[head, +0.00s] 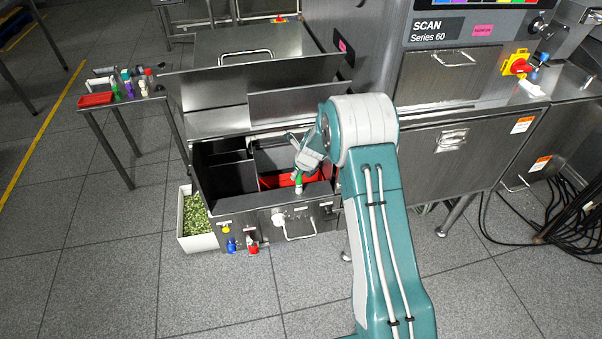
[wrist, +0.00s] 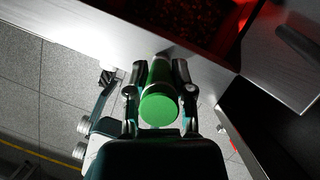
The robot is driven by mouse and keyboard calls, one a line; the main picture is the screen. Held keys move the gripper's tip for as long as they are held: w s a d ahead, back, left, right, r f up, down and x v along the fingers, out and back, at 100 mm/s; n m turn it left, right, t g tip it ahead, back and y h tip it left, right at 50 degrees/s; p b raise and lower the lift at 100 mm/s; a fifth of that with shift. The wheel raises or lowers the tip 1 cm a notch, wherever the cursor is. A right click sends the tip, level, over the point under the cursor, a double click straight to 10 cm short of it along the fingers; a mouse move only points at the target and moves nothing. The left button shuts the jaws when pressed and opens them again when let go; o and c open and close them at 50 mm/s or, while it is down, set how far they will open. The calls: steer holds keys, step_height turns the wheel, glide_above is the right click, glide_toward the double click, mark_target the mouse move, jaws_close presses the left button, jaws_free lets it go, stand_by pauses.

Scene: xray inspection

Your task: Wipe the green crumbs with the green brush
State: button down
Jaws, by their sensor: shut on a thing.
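My gripper (wrist: 158,85) is shut on the green brush (wrist: 159,108), whose round green end faces the camera in the wrist view. In the head view the green brush (head: 297,178) shows small under my wrist, at the front edge of the open metal bin of the machine. My gripper is mostly hidden by my arm there. Red-lit dark space lies inside the bin, past the brush. Green crumbs (head: 197,216) fill a white box on the floor at the left of the machine. I cannot make out crumbs inside the bin.
A small side table (head: 124,99) at the left holds a red tray (head: 96,99) and several coloured bottles. The bin's raised metal lid (head: 250,85) stands behind the opening. Blue and red items (head: 252,246) hang at the machine's front. Floor at lower left is clear.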

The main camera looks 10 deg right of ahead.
steer(key=shift+a, duration=0.15)
steer(key=shift+a, duration=0.75)
steer(key=shift+a, duration=0.1)
steer(key=shift+a, duration=0.75)
steer(key=shift+f, duration=0.1)
steer(key=shift+d, duration=0.85)
steer(key=shift+d, duration=0.1)
steer(key=shift+d, duration=0.8)
